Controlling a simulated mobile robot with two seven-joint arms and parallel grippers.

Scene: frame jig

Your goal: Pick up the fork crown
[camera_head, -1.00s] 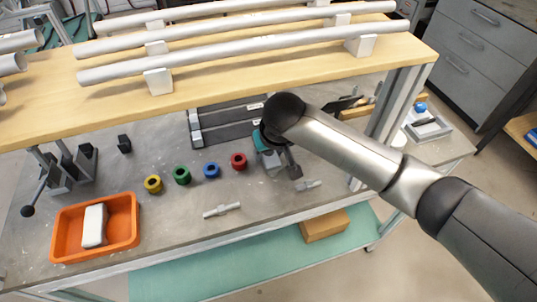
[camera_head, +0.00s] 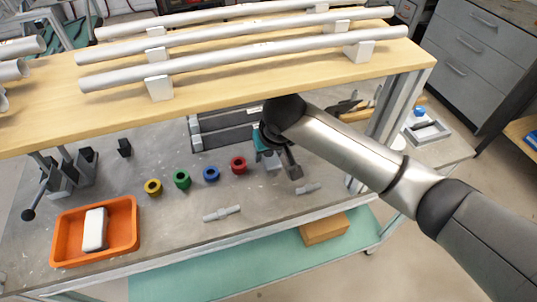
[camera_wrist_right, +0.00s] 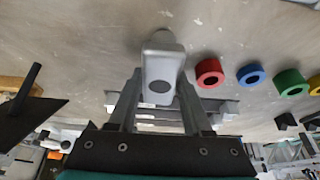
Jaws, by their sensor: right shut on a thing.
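The fork crown (camera_wrist_right: 162,66) is a light grey block with a dark round recess. In the right wrist view it sits between the two fingers of my right gripper (camera_wrist_right: 160,100), which is shut on it. In the head view my right gripper (camera_head: 281,165) is low over the grey bench under the wooden shelf, and only a small grey part of the fork crown (camera_head: 272,163) shows there. I cannot tell whether the fork crown touches the bench. My left gripper is not in view.
Red (camera_head: 238,165), blue (camera_head: 211,174), green (camera_head: 181,179) and yellow (camera_head: 153,187) rings lie left of the gripper. An orange tray (camera_head: 62,240) holds a white block. The wooden shelf (camera_head: 220,97) with long tubes is overhead; its post (camera_head: 395,110) stands right.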

